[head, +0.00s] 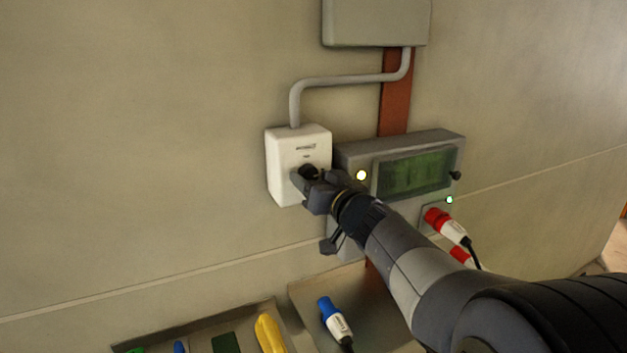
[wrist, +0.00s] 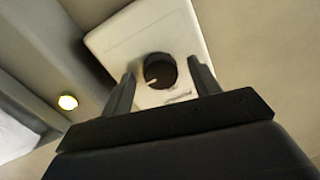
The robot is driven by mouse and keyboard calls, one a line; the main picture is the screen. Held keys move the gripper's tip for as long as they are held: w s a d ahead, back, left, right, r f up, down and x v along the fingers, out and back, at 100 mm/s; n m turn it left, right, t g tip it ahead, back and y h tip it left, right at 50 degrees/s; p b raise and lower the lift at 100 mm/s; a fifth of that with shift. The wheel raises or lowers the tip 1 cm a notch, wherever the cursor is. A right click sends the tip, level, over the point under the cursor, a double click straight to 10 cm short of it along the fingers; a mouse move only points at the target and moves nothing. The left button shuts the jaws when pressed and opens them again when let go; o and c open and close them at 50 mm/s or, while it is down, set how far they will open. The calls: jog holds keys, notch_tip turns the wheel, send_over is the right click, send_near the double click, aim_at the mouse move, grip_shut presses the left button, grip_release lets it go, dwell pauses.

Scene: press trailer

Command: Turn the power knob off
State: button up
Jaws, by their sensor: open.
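The power knob (wrist: 160,71) is a round black dial with a pale pointer mark on the face of a white wall box (wrist: 117,37). In the head view the white box (head: 284,158) hangs on the wall, and the dark knob (head: 309,172) is partly hidden by my gripper (head: 304,180). In the wrist view my gripper (wrist: 160,88) is open, with one finger on each side of the knob. A gap shows between each finger and the knob. I cannot tell whether the fingertips reach past its face.
A grey panel (head: 352,157) with a green screen (head: 413,174) and a lit yellow lamp (head: 361,175) stands right of the box. A grey conduit (head: 340,80) runs above. Below are a blue plug (head: 327,309) and a tray with a yellow tool (head: 269,334).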

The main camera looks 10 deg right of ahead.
jog(key=c, duration=1)
jog(key=shift+n, duration=0.4)
jog(key=n, duration=0.3)
jog(key=shift+n+p, duration=0.4)
jog(key=n, duration=0.4)
jog(key=shift+g, duration=0.3)
jog(key=n+b, duration=0.1)
jog(key=n, duration=0.3)
jog(key=shift+n+h, duration=0.3)
jog(key=shift+h, duration=0.1)
jog(key=shift+n+h+b, duration=0.3)
jog(key=shift+n+b, duration=0.4)
jog(key=shift+n, duration=1.2)
